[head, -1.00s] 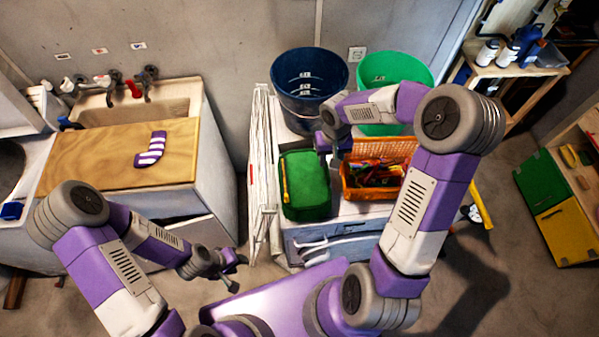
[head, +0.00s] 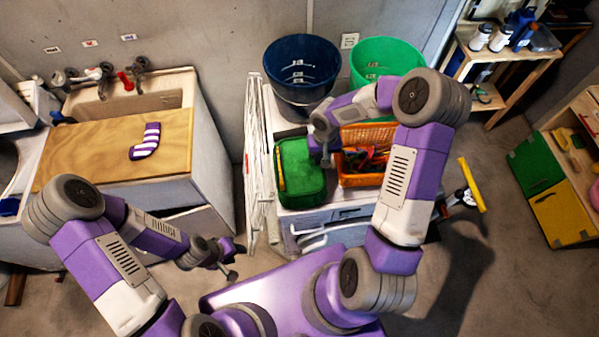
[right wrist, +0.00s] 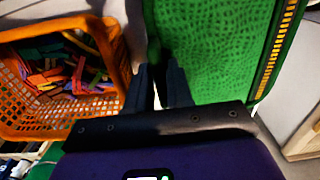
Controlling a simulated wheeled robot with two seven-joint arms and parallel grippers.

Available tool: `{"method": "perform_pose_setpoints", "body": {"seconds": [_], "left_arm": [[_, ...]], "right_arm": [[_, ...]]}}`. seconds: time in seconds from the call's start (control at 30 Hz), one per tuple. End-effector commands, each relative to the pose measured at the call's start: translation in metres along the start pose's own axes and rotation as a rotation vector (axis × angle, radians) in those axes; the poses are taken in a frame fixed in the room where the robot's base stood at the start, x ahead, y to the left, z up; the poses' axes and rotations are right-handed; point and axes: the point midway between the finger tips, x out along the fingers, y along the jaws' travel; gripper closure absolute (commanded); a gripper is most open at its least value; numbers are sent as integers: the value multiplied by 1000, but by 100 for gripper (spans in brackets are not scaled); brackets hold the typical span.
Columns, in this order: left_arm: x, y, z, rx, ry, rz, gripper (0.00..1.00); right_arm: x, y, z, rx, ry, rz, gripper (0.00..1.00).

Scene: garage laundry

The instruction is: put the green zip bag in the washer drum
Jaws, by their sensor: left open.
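The green zip bag (head: 301,172) lies on a light surface right of the white folded rack, with a yellow zip along its left side. It also fills the upper right of the right wrist view (right wrist: 215,45). My right gripper (head: 324,158) points down at the bag's right edge. In the right wrist view its fingers (right wrist: 160,75) are a little apart at that edge, with something dark between them; whether they grip is unclear. My left gripper (head: 232,262) is open and empty, low over the floor. A white machine with a dark round opening (head: 8,165), probably the washer, is cut off at the left.
An orange basket (head: 362,181) of coloured pegs stands close right of the bag. Blue (head: 300,75) and green (head: 385,65) buckets stand behind. The white rack (head: 254,165) and the sink cabinet (head: 205,150), with a striped sock (head: 146,141) on its board, lie left.

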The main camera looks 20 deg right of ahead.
Motion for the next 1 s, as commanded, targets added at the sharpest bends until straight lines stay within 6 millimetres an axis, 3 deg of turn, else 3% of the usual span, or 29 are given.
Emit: {"method": "perform_pose_setpoints", "body": {"seconds": [0.03,0.13,0.63,1.0], "left_arm": [[0,0,0,0,0,0,58],[0,0,0,0,0,0,58],[0,0,0,0,0,0,58],[-1,0,0,0,0,0,58]], "right_arm": [[0,0,0,0,0,0,88],[0,0,0,0,0,0,100],[-5,0,-1,0,3,0,100],[-73,0,-2,1,6,1,100]]}}
